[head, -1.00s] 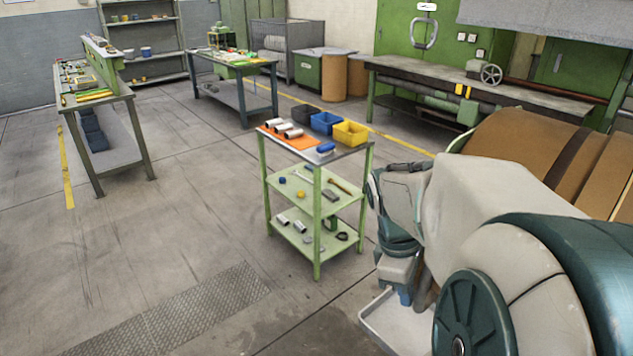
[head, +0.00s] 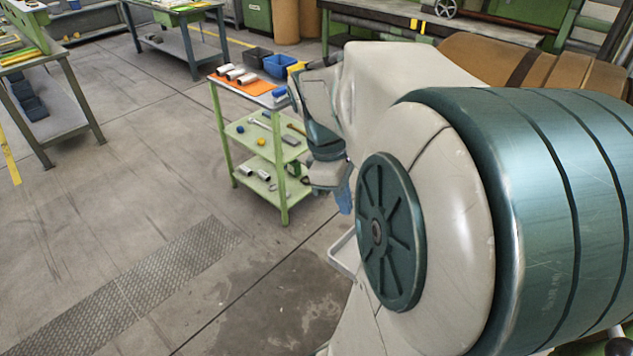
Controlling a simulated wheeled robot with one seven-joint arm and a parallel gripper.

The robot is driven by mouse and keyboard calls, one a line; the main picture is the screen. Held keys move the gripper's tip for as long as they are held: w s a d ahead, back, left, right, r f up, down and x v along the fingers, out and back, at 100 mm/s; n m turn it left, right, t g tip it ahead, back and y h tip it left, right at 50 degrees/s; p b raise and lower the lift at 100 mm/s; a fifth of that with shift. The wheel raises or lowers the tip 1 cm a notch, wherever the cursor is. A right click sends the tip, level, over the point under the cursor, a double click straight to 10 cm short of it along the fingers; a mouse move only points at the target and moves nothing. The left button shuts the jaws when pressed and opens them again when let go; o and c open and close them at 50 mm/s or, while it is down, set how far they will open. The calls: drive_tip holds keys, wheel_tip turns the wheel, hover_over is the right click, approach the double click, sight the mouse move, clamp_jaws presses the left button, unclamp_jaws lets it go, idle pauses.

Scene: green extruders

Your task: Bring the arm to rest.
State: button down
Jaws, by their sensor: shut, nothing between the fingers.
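My arm fills the right side of the head view, with its big teal and off-white links close to the camera. It reaches away from me and its wrist bends downward to the right of the green cart (head: 284,190). My gripper (head: 344,203) hangs at the end, pointing down, with blue fingertips small in the picture. It looks shut and holds nothing visible.
The cart carries an orange mat (head: 238,84) with pale cylinders, a dark bin, a blue bin (head: 279,66) and a partly hidden yellow bin (head: 297,68). Workbenches stand at the left (head: 70,90) and back (head: 185,12). Floor at left and front is open, with a metal plate (head: 140,285).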

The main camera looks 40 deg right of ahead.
drive_tip(key=v, duration=0.5)
drive_tip(key=shift+d+r, duration=0.2)
drive_tip(key=shift+r, duration=0.25)
drive_tip(key=a+f+m+t+y, duration=0.1)
drive_tip(key=a+f+m+t, duration=0.2)
drive_tip(key=a, duration=0.5)
drive_tip(key=a+f+m+t, duration=0.3)
drive_tip(key=a+f, duration=0.1)
drive_tip(key=a, duration=0.4)
drive_tip(key=shift+s+a+f+y, duration=0.15)
drive_tip(key=shift+a+f+y, duration=0.1)
drive_tip(key=shift+f+y, duration=0.15)
